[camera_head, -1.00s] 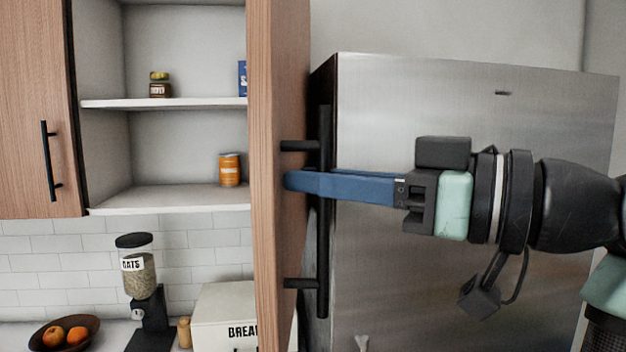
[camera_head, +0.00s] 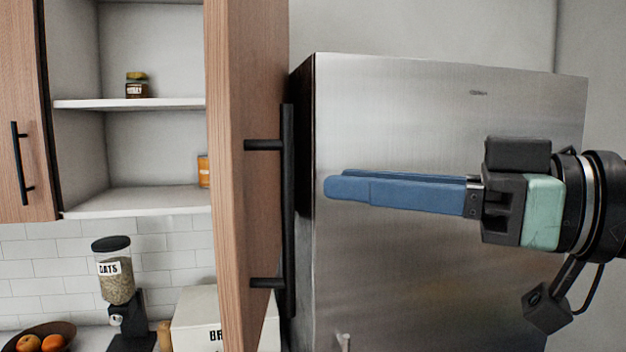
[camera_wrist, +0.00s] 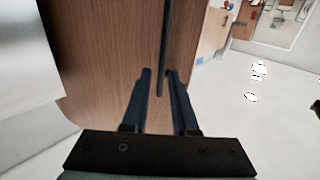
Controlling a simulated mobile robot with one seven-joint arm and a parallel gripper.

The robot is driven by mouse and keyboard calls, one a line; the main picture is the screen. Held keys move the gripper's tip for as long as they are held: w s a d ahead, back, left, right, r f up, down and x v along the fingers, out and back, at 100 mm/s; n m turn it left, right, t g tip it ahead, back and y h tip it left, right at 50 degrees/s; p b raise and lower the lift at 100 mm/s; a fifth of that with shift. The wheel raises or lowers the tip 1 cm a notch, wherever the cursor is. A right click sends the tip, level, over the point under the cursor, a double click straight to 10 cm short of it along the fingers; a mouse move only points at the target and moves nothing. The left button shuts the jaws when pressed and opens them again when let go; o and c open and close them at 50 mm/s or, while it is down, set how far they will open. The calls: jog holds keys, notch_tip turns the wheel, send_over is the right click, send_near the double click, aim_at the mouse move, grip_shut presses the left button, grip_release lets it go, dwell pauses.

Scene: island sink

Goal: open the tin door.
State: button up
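The wooden cabinet door (camera_head: 240,230) stands swung wide open in the head view, with shelves showing to its left. Its long black bar handle (camera_head: 288,210) is on the side facing the fridge. An orange tin (camera_head: 203,171) on the lower shelf is partly hidden behind the door. My gripper (camera_head: 335,187) has blue fingers that point left toward the handle and end short of it, in front of the fridge.
A steel fridge (camera_head: 440,130) stands behind my gripper on the right. A small jar (camera_head: 137,85) sits on the upper shelf. Below are an oats dispenser (camera_head: 115,275), a bread box (camera_head: 195,320) and a fruit bowl (camera_head: 45,335). A closed cabinet door (camera_head: 18,120) is at far left.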

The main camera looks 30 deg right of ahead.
jog(key=v, duration=0.6)
jog(key=shift+s, duration=0.3)
